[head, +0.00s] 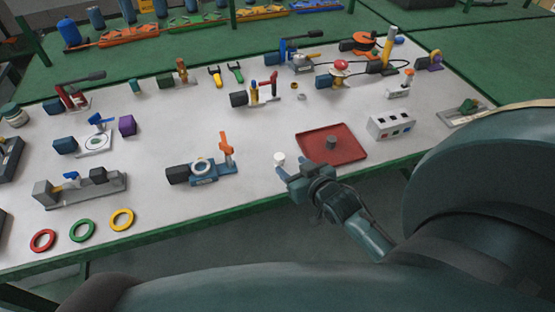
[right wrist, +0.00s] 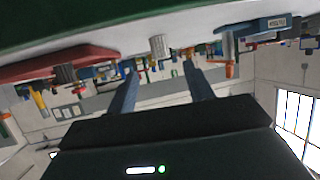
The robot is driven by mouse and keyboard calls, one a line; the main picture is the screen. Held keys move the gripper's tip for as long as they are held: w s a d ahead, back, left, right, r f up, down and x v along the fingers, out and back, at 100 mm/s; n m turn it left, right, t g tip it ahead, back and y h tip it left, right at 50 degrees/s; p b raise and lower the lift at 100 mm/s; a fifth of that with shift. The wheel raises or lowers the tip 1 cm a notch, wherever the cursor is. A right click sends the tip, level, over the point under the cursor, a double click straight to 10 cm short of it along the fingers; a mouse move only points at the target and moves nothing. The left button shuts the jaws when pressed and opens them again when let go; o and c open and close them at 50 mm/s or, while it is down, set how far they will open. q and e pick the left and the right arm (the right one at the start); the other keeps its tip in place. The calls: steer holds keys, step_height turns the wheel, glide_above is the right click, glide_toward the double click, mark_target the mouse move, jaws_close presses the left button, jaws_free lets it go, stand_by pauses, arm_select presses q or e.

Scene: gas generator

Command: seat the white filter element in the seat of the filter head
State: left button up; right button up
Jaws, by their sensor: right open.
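The white filter element (head: 279,159) stands upright on the white table near its front edge, left of the red tray. In the right wrist view it is a ribbed pale cylinder (right wrist: 158,45), upside down in that picture. My right gripper (head: 292,170) is open and empty, low at the table's front edge. Its two fingers (right wrist: 160,72) point at the filter element, which shows between and beyond the tips, apart from them. A blue unit with a pale ring (head: 203,167) and an orange lever, left of the filter element, looks like the filter head. My left gripper is out of view.
The red tray (head: 309,150) holds a dark cylinder (head: 331,143) right of my gripper. A white switch box (head: 391,127) stands farther right. Red, green and yellow rings (head: 82,230) lie at the front left. The table between the blue unit and the filter element is clear.

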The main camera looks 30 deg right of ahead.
mark_target(280, 157)
steer(key=x, duration=0.7)
steer(key=shift+w+a+r, duration=0.1)
steer(key=shift+w, duration=0.2)
steer(key=c, duration=1.1)
